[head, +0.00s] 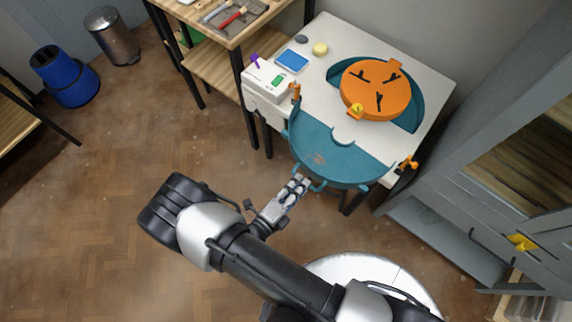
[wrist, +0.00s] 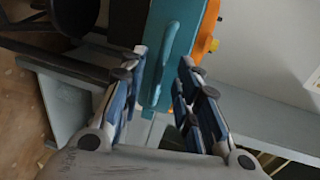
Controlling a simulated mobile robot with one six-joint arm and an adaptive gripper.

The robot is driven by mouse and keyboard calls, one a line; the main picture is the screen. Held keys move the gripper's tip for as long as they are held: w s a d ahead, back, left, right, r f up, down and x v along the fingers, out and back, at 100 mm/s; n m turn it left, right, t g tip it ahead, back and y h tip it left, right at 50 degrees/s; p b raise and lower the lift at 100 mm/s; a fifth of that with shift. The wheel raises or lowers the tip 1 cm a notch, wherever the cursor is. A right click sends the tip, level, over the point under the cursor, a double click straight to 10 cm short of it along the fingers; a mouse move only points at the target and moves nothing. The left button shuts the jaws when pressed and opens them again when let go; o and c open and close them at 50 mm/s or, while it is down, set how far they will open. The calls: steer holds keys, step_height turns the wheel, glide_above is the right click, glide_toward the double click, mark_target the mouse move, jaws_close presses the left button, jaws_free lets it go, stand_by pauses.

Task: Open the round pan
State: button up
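The round pan is teal and in two halves. The front half (head: 340,158) lies at the table's front edge, apart from the rear half (head: 417,106), with bare white table between them. An orange disc (head: 376,84) with black pieces sits in the rear half. Orange clamps (head: 408,163) show at the ends of the front half's straight edge. My gripper (head: 304,182) is at the front half's outer handle (head: 317,186). In the wrist view, my gripper (wrist: 164,58) is open, with the teal handle (wrist: 166,50) between its fingers; contact is unclear.
The white table (head: 345,33) also carries a white box (head: 268,82), a blue block (head: 292,60) and a yellow lump (head: 320,49). A grey cabinet (head: 485,175) stands close on the right. A wooden shelf (head: 215,72) is at the left.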

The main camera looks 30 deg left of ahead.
steer(key=d+v, duration=0.1)
steer(key=v, duration=1)
steer(key=shift+a, duration=0.45)
steer(key=w+d+r+m+g+h, duration=0.2)
steer(key=w+d+r+m+g, duration=0.25)
steer(key=r+m, duration=0.4)
steer(key=w+d+r+m+g+h, duration=0.2)
steer(key=w+d+r+m+g, duration=0.25)
steer(key=r+m, duration=0.45)
steer(key=w+d+r+m+g+h, duration=0.2)
steer(key=w+d+r+m+g, duration=0.25)
steer(key=r+m, duration=0.4)
steer(key=s+d+r+m+t+y, duration=0.1)
steer(key=s+d+r+m+y, duration=0.1)
steer(key=d+r+m, duration=0.5)
steer(key=s+d+r+m+t+y, duration=0.1)
steer(key=s+d+r+m+y, duration=0.2)
steer(key=m, duration=1.7)
steer(key=d+r+y, duration=0.2)
steer(key=d+r, duration=0.2)
steer(key=d, duration=0.2)
steer(key=shift+d+t, duration=0.2)
steer(key=shift+t, duration=0.15)
